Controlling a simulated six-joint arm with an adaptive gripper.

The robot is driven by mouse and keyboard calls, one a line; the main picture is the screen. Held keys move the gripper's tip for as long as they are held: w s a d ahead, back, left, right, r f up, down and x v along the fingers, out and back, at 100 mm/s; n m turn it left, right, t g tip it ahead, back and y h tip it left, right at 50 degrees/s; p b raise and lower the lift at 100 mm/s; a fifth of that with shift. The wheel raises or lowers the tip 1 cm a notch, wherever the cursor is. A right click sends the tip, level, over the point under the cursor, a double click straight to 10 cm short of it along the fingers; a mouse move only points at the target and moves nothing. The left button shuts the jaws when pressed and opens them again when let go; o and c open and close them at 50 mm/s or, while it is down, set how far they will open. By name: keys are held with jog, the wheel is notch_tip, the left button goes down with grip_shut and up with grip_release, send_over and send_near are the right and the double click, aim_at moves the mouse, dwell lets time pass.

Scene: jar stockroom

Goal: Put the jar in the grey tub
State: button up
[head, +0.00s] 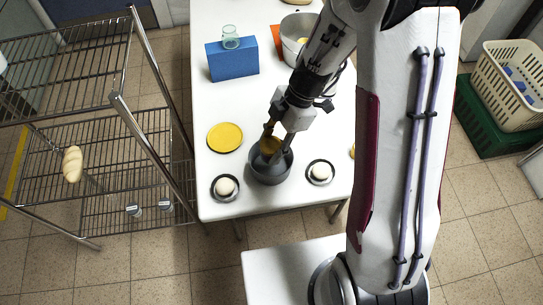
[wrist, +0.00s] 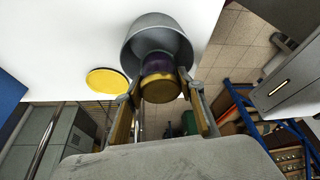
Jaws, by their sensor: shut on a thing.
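The jar, with a yellow lid-like end and a purple band, shows between my fingers in the wrist view (wrist: 160,85); in the head view its amber side (head: 269,145) is partly covered by my fingers. My gripper (head: 274,143) is shut on the jar. The grey tub (head: 271,177) stands on the white table near its front edge, directly under the jar. In the wrist view the tub (wrist: 150,25) opens around the jar's far end. I cannot tell whether the jar touches the tub's floor.
White round things on dark saucers (head: 226,198) (head: 320,181) stand close on both sides of the tub. A yellow disc (head: 225,137) lies behind left. A blue block (head: 232,62), a glass (head: 231,37) and a grey pot (head: 291,45) are farther back. A wire rack (head: 100,145) stands left.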

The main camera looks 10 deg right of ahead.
jog(key=shift+f, duration=1.15)
jog(key=shift+f, duration=1.9)
jog(key=shift+f, duration=0.1)
jog(key=o, duration=1.1)
jog(key=shift+c, duration=0.2)
jog(key=v, duration=1.2)
